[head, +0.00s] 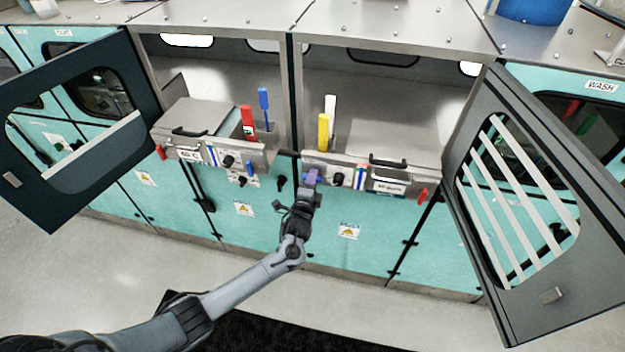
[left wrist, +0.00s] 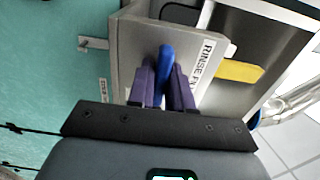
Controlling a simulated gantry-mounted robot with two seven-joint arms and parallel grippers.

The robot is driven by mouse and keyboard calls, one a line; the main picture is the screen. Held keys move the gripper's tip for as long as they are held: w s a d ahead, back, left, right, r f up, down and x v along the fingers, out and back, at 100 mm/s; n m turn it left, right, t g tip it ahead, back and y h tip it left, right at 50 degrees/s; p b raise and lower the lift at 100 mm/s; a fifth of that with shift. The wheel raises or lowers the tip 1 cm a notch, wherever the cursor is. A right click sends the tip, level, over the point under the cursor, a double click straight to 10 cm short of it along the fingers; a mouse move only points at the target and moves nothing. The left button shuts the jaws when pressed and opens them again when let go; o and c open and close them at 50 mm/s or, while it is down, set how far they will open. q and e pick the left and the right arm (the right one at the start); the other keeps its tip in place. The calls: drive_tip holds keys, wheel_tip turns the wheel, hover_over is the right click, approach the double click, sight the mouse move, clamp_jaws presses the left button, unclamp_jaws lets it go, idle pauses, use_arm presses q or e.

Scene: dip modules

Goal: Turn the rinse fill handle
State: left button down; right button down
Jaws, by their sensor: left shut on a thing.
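The rinse fill handle (left wrist: 166,58) is blue and stands out from a grey metal panel in the left wrist view. A white label (left wrist: 205,68) reading "RINSE FI..." sits beside it, partly covered. My left gripper (left wrist: 164,85) is shut on the handle, with one purple finger on each side of it. In the head view my left gripper (head: 312,177) is at the left end of the right module's front panel (head: 338,160). There the handle is mostly hidden by the fingers. My right gripper is not in view.
Two dark doors, left (head: 75,190) and right (head: 490,120), stand open. A yellow post (head: 323,132) and a white post (head: 330,105) rise behind the panel. The left module holds a red post (head: 247,122) and a blue post (head: 264,105). The floor in front is mostly clear.

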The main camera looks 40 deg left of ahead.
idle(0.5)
use_arm(q)
drive_tip(key=c, duration=1.1)
unclamp_jaws()
drive_tip(key=shift+s, duration=0.1)
drive_tip(key=v, duration=1)
drive_tip(key=shift+s+d+b, duration=0.2)
drive_tip(key=shift+s+b, duration=0.05)
drive_tip(key=shift+b, duration=0.1)
